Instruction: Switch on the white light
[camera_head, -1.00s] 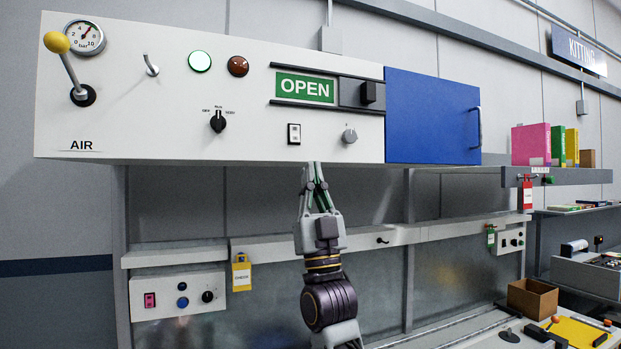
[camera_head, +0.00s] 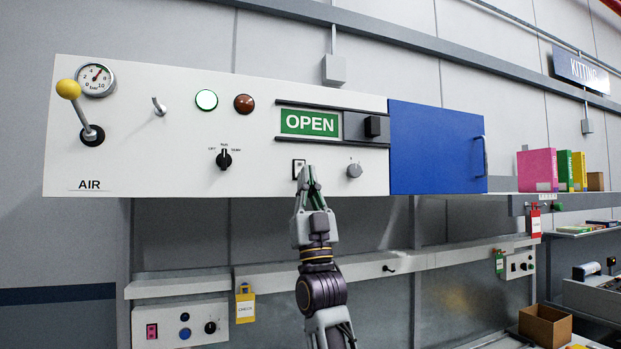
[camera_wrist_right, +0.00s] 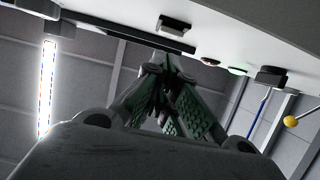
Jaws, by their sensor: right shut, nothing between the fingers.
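A small black-framed rocker switch (camera_head: 298,168) sits low on the white panel (camera_head: 150,160). My right gripper (camera_head: 309,172) is shut and empty, its tips in front of the panel just right of the switch and overlapping its lower edge. I cannot tell whether they touch. In the right wrist view the shut fingers (camera_wrist_right: 168,66) point toward the panel, and a dark switch-like block (camera_wrist_right: 174,24) shows beyond them. A pale round lamp with a green rim (camera_head: 206,100) looks bright; the red-brown lamp (camera_head: 244,104) looks dark. My left gripper is out of view.
A rotary selector (camera_head: 224,159) and a grey knob (camera_head: 354,171) flank the switch. Above are the green OPEN sign (camera_head: 310,122) and its black slider block (camera_head: 372,127). A blue door (camera_head: 430,147) is at right, a yellow-knobbed lever (camera_head: 68,90) at left. A ledge (camera_head: 350,265) runs below.

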